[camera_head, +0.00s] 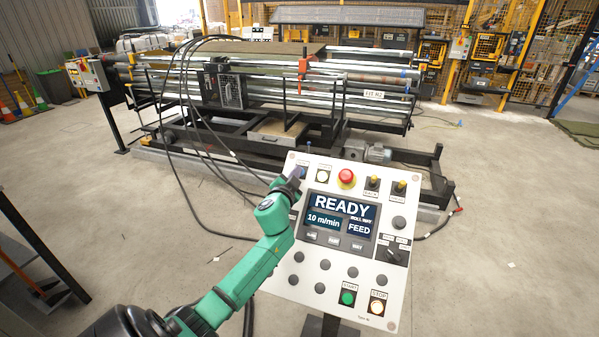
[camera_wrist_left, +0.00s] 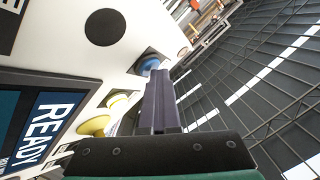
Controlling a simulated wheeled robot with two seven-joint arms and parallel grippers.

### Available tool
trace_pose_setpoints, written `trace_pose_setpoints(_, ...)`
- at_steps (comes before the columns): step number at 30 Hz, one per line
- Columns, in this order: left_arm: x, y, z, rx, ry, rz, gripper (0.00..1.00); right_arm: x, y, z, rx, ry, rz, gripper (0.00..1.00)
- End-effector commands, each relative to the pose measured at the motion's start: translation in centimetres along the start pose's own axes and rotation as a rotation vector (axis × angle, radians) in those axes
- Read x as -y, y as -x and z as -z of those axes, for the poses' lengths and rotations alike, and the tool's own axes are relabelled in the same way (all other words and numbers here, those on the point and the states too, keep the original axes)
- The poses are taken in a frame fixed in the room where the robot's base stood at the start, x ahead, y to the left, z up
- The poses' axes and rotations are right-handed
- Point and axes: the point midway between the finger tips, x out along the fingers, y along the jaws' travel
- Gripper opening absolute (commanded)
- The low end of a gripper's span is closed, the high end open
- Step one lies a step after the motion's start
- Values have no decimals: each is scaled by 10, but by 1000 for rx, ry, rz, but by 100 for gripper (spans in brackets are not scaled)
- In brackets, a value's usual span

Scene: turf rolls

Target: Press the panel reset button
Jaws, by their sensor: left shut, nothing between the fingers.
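The white control panel (camera_head: 372,265) stands in front of me on a dark post, its screen (camera_head: 341,218) reading READY, 10 m/min and FEED. A blue button (camera_head: 303,172) sits at its upper left corner; its label is too small to read. The blue button also shows in the left wrist view (camera_wrist_left: 149,64). My left gripper (camera_head: 292,182) is shut and empty, its fingertips (camera_wrist_left: 160,76) right by the blue button and partly covering it. I cannot tell whether they touch it. My right gripper is not in view.
Beside the blue button are a white button (camera_head: 322,176) and a red mushroom button (camera_head: 346,179). Concrete floor lies open around.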

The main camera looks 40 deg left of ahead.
Motion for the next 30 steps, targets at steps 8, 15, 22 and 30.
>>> trace_pose_setpoints(8,8,10,8,2,1,-2,0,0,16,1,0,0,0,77)
trace_pose_setpoints(15,8,11,7,1,0,-1,0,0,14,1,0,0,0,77)
trace_pose_setpoints(22,18,22,18,1,0,-1,0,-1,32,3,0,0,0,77)
trace_pose_setpoints(30,32,40,32,2,0,-1,0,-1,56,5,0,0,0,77)
